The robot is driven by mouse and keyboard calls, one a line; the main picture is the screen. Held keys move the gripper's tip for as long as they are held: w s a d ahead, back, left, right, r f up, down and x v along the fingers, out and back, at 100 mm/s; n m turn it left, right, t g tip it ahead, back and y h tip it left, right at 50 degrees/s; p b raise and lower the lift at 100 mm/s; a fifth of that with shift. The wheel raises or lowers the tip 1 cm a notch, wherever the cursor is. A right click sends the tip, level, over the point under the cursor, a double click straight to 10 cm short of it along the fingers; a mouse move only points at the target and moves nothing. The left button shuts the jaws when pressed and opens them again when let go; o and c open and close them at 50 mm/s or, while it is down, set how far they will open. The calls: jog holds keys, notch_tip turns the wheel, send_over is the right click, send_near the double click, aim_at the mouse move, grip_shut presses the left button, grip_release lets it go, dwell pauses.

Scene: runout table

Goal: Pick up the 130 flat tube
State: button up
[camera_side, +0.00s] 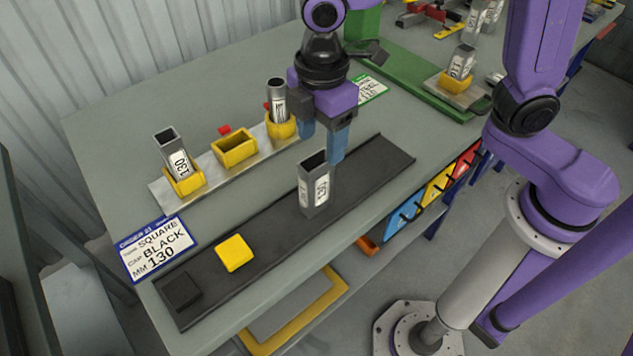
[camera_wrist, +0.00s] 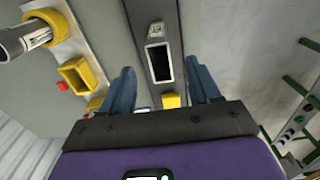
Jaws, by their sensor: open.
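A grey rectangular tube (camera_side: 314,187) with a white label stands upright on the black runout strip (camera_side: 372,162). Its label number is hard to read. My gripper (camera_side: 322,140) is open and empty, with blue fingers pointing down, just above and behind this tube in the side view. In the wrist view the tube's dark open top (camera_wrist: 159,63) shows between the two fingers of my gripper (camera_wrist: 162,78), with no contact visible. Another grey tube (camera_side: 170,147), labelled 130 and square-mouthed, stands in a yellow holder on the metal rack.
The rack also has an empty yellow holder (camera_side: 235,149) and a round tube (camera_side: 278,98) in a holder. A yellow block (camera_side: 234,252) and a black block (camera_side: 181,291) lie on the strip's near end. An order card (camera_side: 155,248) reads SQUARE, BLACK, 130.

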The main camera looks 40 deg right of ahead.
aim_at(317, 171)
jog(key=shift+a+f, duration=0.2)
jog(key=shift+f, duration=1.75)
jog(key=shift+a+f, duration=0.2)
jog(key=shift+f, duration=1.7)
grip_shut()
